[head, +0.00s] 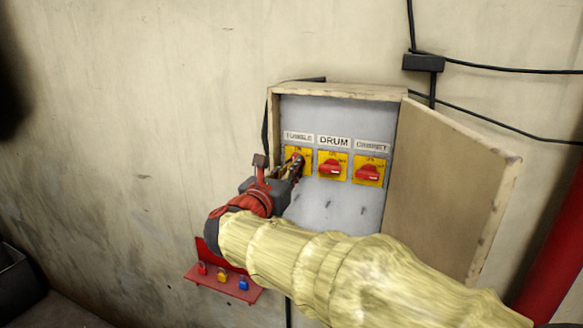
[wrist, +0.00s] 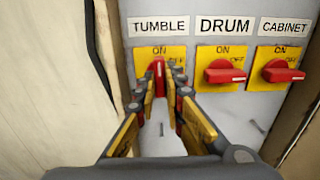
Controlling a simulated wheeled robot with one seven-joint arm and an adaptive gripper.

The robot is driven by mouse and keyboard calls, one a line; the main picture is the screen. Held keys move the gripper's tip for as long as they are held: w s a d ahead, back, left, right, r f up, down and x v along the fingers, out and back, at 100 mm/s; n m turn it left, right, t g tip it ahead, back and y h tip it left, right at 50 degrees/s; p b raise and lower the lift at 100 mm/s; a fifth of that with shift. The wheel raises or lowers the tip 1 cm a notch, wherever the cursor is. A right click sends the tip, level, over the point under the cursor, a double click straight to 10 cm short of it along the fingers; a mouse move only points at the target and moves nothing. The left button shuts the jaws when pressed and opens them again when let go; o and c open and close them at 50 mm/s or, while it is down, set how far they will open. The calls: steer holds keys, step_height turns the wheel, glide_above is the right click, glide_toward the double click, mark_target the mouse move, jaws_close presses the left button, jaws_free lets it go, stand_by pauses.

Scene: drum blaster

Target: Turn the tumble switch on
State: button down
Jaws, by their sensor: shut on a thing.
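The tumble switch (wrist: 156,68) is a red knob on a yellow plate under the TUMBLE label, leftmost in the open box. In the wrist view its knob stands upright, toward the ON mark, with my gripper's fingers on either side of it. My gripper (wrist: 162,78) is shut on this knob. In the head view my gripper (head: 295,163) reaches into the box from the lower left and hides most of the tumble switch.
The drum switch (wrist: 224,71) and cabinet switch (wrist: 282,71) sit to the right, knobs horizontal. The box door (head: 447,180) stands open at the right. A red panel (head: 222,278) with coloured padlocks hangs below. Black cables (head: 490,67) run along the wall.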

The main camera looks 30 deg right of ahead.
steer(key=c, duration=1.9)
jaws_free()
steer(key=v, duration=1.2)
